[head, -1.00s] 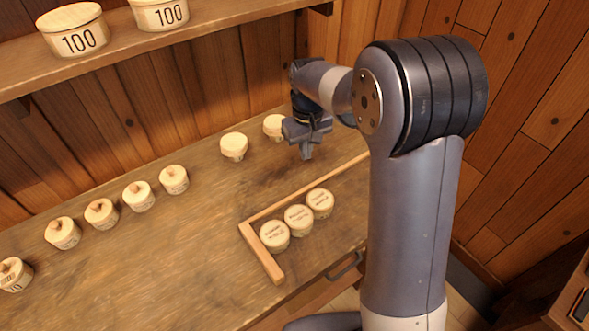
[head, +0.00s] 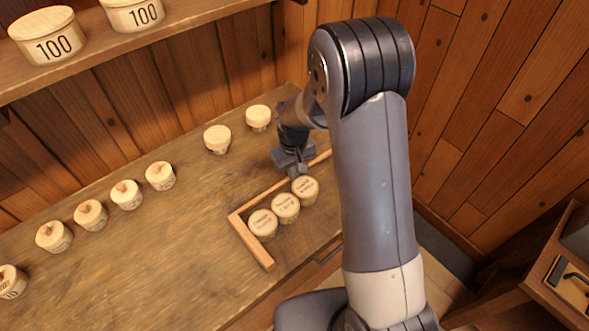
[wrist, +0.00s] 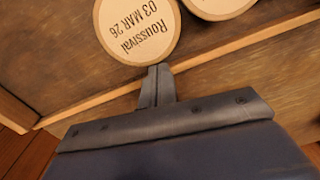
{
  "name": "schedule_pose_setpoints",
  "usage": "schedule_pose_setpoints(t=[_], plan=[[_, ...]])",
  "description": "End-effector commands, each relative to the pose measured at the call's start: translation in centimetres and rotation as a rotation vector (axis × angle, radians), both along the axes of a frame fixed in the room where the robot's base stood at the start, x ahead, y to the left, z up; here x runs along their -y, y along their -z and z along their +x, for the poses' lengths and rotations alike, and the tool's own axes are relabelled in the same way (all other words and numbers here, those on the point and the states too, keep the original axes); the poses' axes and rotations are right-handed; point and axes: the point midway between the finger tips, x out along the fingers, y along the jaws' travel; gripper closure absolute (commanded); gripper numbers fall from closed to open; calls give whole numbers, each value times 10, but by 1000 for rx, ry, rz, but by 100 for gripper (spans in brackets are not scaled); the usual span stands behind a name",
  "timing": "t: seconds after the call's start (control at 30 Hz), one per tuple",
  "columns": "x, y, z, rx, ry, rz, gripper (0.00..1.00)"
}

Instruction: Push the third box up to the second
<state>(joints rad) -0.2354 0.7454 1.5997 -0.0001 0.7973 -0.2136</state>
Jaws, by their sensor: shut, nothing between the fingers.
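Three round pale wooden boxes with lettered lids stand in a slanting row inside an L-shaped wooden fence: the first (head: 262,223) by the fence corner, the second (head: 285,207) in the middle, the third (head: 305,190) nearest my arm. They stand close together; I cannot tell whether the third touches the second. My gripper (head: 296,172) is shut and empty, low at the third box's far side. In the wrist view my shut fingers (wrist: 158,75) are at the rim of a box marked "Roussival 03 MAR 26" (wrist: 138,28). Part of another box (wrist: 218,5) shows at the top edge.
The fence (head: 236,219) runs behind and left of the boxes; its long rail passes near my gripper. Several more round boxes (head: 126,194) line the bench's back. A shelf (head: 90,62) holds two large "100" boxes.

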Motion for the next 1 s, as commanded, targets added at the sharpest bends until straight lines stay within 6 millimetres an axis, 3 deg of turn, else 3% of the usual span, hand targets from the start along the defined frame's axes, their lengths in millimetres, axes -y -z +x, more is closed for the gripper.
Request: schedule_pose_setpoints(t=[1.0], plan=[[10, 0, -19, 1, 0, 0, 100]])
